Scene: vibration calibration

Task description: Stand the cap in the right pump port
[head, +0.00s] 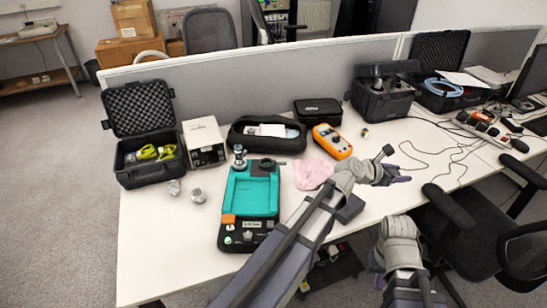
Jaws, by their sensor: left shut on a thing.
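The pump (229,235) is a black-framed unit with a teal tray, standing on the white table. At its back edge, a silver-green fitting (239,158) stands upright at the left. The right port (267,163) looks dark, and its inside is too small to make out. My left gripper (386,168) is right of the pump, over the table beyond the pink cloth. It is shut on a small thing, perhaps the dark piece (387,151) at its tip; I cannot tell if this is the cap. My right gripper (379,283) is low, off the table's front edge; its fingers are unclear.
Two silver pieces (198,196) lie left of the pump. Behind are a white box (203,142), a black case (266,144) and an orange meter (332,141). A pink cloth (313,172) lies right of the pump. An office chair (485,228) stands at right. The table's front left is clear.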

